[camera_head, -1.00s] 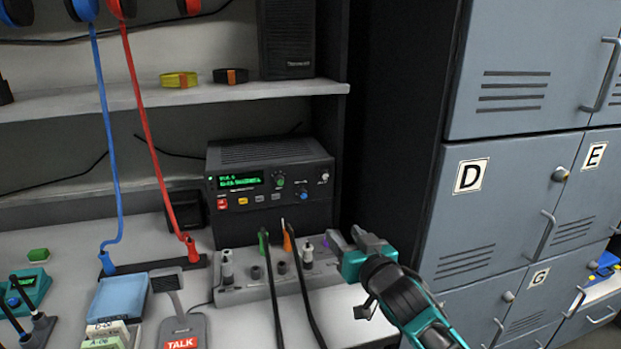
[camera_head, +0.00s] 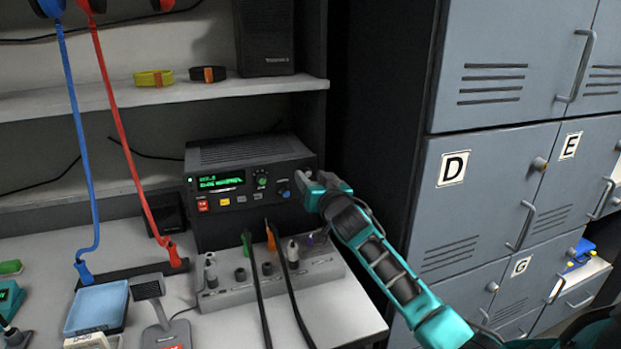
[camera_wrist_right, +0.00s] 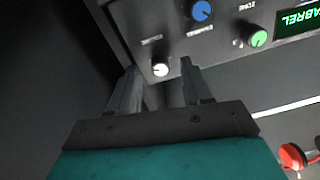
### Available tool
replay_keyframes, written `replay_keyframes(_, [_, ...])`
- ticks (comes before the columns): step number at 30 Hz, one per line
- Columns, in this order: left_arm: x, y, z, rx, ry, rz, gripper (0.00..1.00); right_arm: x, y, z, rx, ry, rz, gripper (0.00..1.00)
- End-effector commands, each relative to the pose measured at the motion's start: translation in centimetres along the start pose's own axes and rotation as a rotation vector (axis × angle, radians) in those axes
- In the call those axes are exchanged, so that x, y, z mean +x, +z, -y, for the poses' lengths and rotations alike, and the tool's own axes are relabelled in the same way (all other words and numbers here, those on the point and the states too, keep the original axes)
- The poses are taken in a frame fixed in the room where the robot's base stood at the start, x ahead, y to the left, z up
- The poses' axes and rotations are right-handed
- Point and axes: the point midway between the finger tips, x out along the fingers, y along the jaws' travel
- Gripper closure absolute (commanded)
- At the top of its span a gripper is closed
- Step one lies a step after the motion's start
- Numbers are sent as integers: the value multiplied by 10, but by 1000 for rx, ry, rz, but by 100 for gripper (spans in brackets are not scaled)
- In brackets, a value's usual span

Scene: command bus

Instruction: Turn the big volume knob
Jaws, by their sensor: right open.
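The black radio (camera_head: 225,157) stands on the desk with its green display lit. Its front has a green knob (camera_head: 263,182) and a blue knob (camera_head: 284,190). In the right wrist view I see the green knob (camera_wrist_right: 259,38), the blue knob (camera_wrist_right: 201,10) and a small white knob (camera_wrist_right: 160,69). The labels are too blurred to read, so I cannot tell which is the volume knob. My right gripper (camera_head: 311,187) is open at the radio's right end and covers the white knob in the head view. In the wrist view the fingers (camera_wrist_right: 157,88) point at the white knob, which lies between and just beyond their tips.
Below the radio a grey panel (camera_head: 215,297) holds several plugs and black cables. A microphone (camera_head: 148,289) and a blue box (camera_head: 97,307) stand to its left. A shelf (camera_head: 110,100) runs above the radio. Grey lockers (camera_head: 485,215) stand at the right.

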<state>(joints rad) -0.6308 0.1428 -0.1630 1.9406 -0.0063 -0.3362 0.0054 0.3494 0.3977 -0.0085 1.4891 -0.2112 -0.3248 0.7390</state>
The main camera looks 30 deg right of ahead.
Motion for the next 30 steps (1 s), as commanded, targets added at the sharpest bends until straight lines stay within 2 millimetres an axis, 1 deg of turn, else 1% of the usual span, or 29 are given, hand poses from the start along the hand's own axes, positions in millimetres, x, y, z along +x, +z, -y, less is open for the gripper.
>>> replay_keyframes(3, [2, -2, 0, 1, 0, -4, 57, 9, 0, 0, -1, 0, 0, 51])
replay_keyframes(6, [3, -4, 1, 1, -1, -9, 57, 12, 0, 0, -1, -1, -1, 51])
replay_keyframes(15, [3, -6, 1, 2, -1, -13, 57, 13, 0, 0, -1, -1, 0, 52])
replay_keyframes(30, [1, -1, 0, 1, 0, -4, 57, 13, 0, 0, -1, -1, 0, 100])
